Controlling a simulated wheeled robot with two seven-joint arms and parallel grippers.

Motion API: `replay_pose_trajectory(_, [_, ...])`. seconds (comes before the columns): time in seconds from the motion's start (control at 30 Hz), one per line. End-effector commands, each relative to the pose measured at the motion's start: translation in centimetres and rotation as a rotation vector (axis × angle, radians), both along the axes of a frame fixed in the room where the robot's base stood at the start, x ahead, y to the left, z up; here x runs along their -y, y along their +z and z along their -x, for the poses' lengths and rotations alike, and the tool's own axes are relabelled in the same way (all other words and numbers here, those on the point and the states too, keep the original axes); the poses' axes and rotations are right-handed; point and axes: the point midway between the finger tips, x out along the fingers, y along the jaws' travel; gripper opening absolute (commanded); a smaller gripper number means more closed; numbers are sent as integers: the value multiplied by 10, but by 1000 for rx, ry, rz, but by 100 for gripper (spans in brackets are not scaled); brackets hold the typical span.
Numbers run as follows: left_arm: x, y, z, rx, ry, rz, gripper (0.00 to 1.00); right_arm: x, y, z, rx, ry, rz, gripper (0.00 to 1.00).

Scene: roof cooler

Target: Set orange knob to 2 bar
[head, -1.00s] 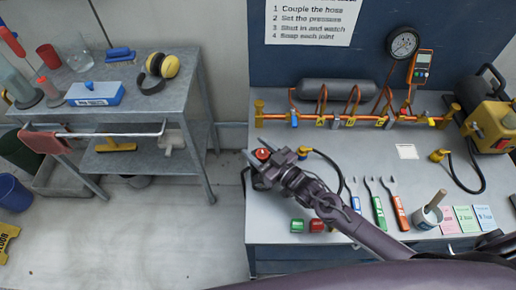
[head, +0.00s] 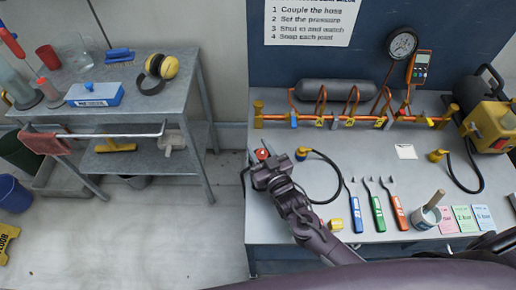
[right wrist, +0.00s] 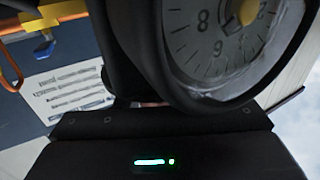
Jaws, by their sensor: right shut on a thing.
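A small red-orange knob (head: 262,154) shows at the left end of the grey bench top in the head view, close among my right gripper's fingers. My right gripper (head: 262,159) is shut on it, reaching in from the lower right. The fingers and wrist cover most of the knob and whatever it sits on. My left gripper is not in view.
A black hose (head: 338,172) curves beside the gripper. Blue, green and orange wrenches (head: 377,207) lie to its right. An orange pipe (head: 345,121) with valves runs along the back, below a round wall gauge (head: 402,44). A grey cart (head: 190,95) stands left, across a floor gap.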

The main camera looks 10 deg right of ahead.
Motion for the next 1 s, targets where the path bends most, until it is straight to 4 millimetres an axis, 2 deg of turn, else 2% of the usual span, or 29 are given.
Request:
replay_pose_trajectory(0.2, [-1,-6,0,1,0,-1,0,2,-2,0,-2,-186,-5,12])
replay_pose_trajectory(0.5, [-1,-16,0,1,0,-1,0,6,-2,0,-1,-373,-1,12])
replay_pose_trajectory(1.0, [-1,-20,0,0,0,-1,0,8,0,0,1,-463,2,12])
